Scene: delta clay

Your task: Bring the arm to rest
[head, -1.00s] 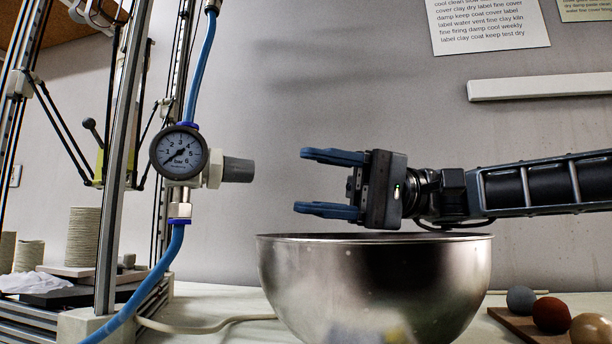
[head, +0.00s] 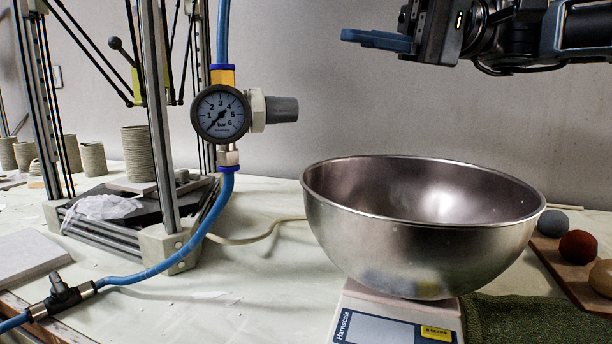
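My gripper (head: 352,10) is at the top right of the head view, high above the steel bowl (head: 425,240). It points left. Its lower blue finger shows, set at the lower edge of the gripper body; the upper finger is cut off by the picture's top edge. The finger's position on the body is that of an open gripper. Nothing shows held against the visible finger. The arm runs from the gripper to the right edge of the picture.
The bowl sits on a white scale (head: 385,325). A pressure gauge (head: 221,114) on a blue hose and a metal frame (head: 160,120) stand left. Coloured balls (head: 578,247) lie on a board at right, near a green cloth (head: 535,318). The wall behind is plain.

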